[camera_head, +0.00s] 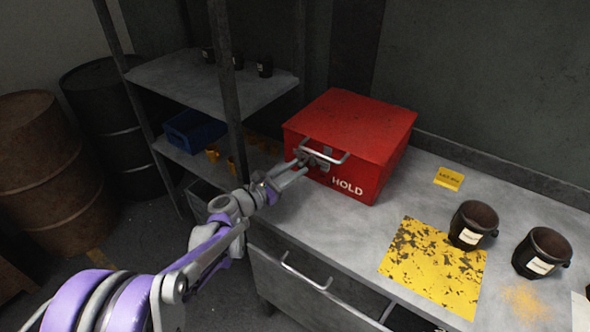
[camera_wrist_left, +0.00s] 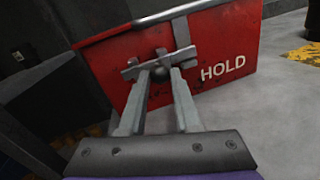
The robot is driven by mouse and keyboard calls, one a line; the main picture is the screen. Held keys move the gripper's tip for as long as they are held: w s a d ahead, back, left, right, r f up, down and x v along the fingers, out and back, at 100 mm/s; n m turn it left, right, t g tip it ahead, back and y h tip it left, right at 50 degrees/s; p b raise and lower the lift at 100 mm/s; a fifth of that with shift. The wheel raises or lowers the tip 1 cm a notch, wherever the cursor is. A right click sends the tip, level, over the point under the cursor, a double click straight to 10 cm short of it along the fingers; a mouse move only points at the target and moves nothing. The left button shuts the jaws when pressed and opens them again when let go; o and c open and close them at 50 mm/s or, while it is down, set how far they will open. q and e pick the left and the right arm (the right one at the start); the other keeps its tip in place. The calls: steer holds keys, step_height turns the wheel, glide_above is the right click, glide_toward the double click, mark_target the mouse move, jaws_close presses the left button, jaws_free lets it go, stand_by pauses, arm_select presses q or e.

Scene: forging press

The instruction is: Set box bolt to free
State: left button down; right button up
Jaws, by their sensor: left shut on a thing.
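A red box (camera_head: 352,132) marked HOLD stands on the grey bench. Its front carries a pale bar handle and a grey bolt (camera_wrist_left: 158,64) with a dark round knob (camera_wrist_left: 158,73). My left gripper (camera_head: 303,164) reaches in from the left to the box front. In the left wrist view its two fingers (camera_wrist_left: 159,82) are shut on the bolt's knob, one finger on each side. In that view the bolt lies roughly level across the red face, left of the word HOLD. My right gripper shows in neither view.
A yellow worn mat (camera_head: 437,265), two dark pots (camera_head: 473,226) with labels and a yellow tag (camera_head: 449,179) lie on the bench right of the box. A drawer handle (camera_head: 305,274) juts from the bench front. Shelves (camera_head: 190,84) and barrels (camera_head: 45,150) stand left.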

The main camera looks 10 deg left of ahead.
arm_select(q)
steer(key=a, duration=0.1)
steer(key=w+a, duration=0.1)
steer(key=a, duration=0.1)
steer(key=shift+w+a, duration=0.25)
steer(key=shift+a, duration=0.05)
steer(key=c, duration=0.9)
jaws_free()
steer(key=shift+o, duration=1.4)
steer(key=shift+a, duration=0.1)
steer(key=shift+s, duration=0.1)
steer(key=v, duration=1)
steer(key=shift+s+a, duration=0.15)
steer(key=shift+s, duration=0.15)
